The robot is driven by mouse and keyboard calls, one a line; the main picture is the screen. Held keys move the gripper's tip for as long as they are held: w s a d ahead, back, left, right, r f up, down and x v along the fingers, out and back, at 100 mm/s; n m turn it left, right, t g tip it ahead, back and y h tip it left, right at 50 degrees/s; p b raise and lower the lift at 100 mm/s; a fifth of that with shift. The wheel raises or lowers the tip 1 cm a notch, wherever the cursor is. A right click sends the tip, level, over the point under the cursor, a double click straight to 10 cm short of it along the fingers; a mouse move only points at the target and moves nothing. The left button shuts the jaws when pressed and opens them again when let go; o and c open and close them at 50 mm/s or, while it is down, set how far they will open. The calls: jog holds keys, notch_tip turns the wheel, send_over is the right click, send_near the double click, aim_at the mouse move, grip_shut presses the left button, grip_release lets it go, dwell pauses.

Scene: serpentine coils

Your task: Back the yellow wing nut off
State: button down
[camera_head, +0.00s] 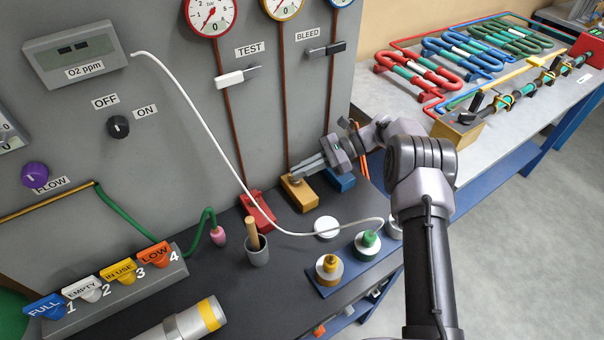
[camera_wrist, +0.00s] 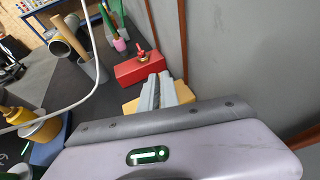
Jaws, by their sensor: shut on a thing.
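The yellow block (camera_head: 299,194) stands on the dark bench at the foot of the middle pipe. In the wrist view it shows on both sides of my fingers (camera_wrist: 131,106). My gripper (camera_head: 297,178) reaches in from the right, with its fingertips at the top of this block. In the wrist view the two fingers (camera_wrist: 162,88) lie close together and point at the block. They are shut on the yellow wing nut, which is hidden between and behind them. I cannot tell the nut's angle or how far it sits on its stud.
A red block (camera_head: 257,208) with a red wing nut (camera_wrist: 143,54) stands left of the yellow one, a blue block (camera_head: 341,181) right of it. A white hose (camera_head: 190,95) loops down in front. The grey panel (camera_head: 165,45) rises close behind.

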jog(key=shift+s+f, duration=0.2)
jog(key=shift+f, duration=0.3)
jog(key=c, duration=1.6)
grip_release()
jog(key=shift+s+d+r, duration=0.1)
jog(key=shift+s+r, duration=0.05)
